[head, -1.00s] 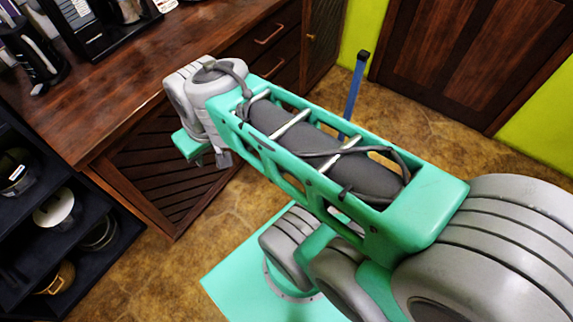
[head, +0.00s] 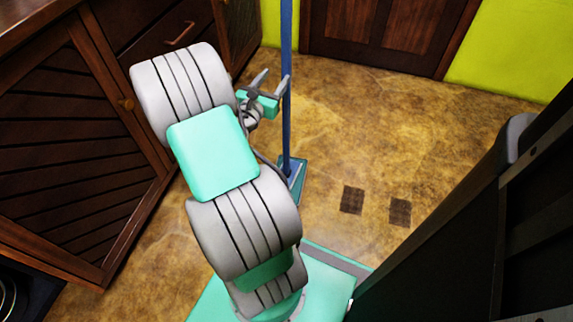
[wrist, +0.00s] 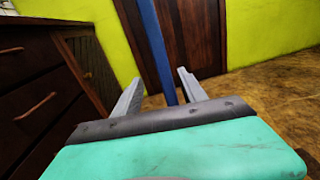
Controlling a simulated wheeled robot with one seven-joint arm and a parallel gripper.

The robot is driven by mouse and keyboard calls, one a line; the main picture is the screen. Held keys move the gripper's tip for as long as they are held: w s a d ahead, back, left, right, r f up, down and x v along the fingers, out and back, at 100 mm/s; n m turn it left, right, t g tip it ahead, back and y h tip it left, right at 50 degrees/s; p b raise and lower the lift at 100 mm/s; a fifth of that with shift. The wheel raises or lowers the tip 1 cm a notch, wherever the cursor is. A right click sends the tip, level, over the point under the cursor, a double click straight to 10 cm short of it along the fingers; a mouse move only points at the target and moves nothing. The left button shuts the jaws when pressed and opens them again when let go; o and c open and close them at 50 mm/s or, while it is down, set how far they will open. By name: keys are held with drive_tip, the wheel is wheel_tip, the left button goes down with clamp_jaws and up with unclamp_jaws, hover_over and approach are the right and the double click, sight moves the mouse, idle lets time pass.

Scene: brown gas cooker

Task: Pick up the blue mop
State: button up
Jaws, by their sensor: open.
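The blue mop (head: 286,100) stands upright on the floor in the head view, with its thin pole rising out of the top of the frame. Its flat blue-green head (head: 290,172) is on the floor, partly hidden behind my arm. My gripper (head: 273,78) is open beside the pole, at about mid-height in the picture. In the wrist view the pole (wrist: 156,45) runs down between the two grey fingers of my gripper (wrist: 157,88), slightly tilted. The fingers do not visibly touch it. I cannot tell how deep the pole sits between them.
A dark wooden cabinet (head: 75,150) stands close on the left. A brown door (head: 385,30) and a lime-green wall (head: 505,55) are at the back. A dark black unit (head: 450,230) is at the lower right. The tiled floor (head: 390,130) right of the mop is clear.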

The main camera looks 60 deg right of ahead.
sight(284, 67)
drive_tip(key=shift+n, duration=0.3)
drive_tip(key=d+b, duration=0.2)
drive_tip(key=d, duration=0.6)
drive_tip(key=shift+s+f, duration=0.1)
clamp_jaws()
idle(0.6)
drive_tip(key=shift+r, duration=0.2)
